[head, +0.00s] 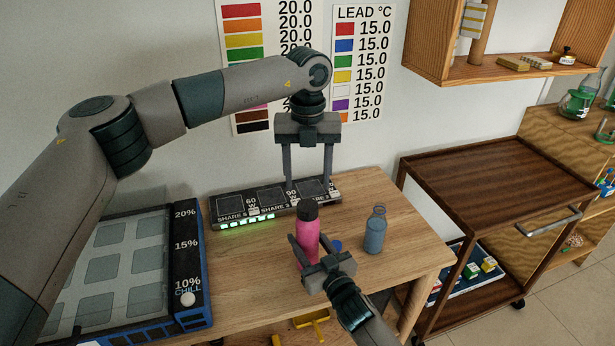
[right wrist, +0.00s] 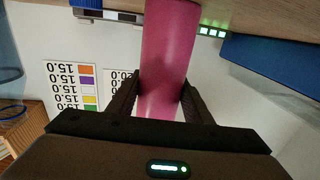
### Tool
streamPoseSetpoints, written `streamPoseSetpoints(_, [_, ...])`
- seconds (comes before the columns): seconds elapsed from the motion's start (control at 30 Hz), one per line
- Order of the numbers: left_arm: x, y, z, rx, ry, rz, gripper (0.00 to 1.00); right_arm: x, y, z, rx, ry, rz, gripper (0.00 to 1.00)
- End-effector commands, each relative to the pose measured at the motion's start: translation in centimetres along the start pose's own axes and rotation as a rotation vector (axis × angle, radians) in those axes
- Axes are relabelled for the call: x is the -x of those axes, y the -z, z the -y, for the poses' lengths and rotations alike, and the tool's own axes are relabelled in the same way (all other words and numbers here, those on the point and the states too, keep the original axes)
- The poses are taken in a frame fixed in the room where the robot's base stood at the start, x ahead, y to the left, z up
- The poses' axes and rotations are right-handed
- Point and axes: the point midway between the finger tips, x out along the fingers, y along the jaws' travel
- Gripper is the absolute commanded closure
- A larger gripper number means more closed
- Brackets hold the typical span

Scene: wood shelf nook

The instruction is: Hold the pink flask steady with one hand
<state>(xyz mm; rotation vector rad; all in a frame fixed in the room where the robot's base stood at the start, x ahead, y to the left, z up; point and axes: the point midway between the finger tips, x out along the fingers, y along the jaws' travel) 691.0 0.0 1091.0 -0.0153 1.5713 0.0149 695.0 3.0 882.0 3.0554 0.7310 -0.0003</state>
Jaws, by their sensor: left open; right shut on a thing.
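The pink flask (head: 308,238) with a dark cap stands upright over the wooden table in the head view. My right gripper (head: 309,254) is shut on its body from the front; in the right wrist view, which is upside down, the flask (right wrist: 168,50) sits between both fingers (right wrist: 160,95). Its base lies at or beyond the edge of that view, so its contact with the table is hard to tell. My left gripper (head: 308,186) is open and empty, fingers pointing down, just above and behind the flask's cap, over the black panel.
A blue-grey bottle (head: 376,231) stands right of the flask. A small blue item (head: 337,245) is partly hidden beside it. A black panel with marked squares (head: 236,206) lies behind. A blue-sided chill tray (head: 190,268) fills the table's left. A brown cart (head: 500,180) stands right.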

Motion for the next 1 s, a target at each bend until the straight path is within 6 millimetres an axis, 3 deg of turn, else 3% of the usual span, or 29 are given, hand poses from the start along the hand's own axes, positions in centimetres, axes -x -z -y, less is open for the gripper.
streamPoseSetpoints(1.0, [-0.05,0.02,0.03,-1.573,0.001,0.000,0.45,0.02,-0.06,-0.01,0.000,0.000,0.001,1.00])
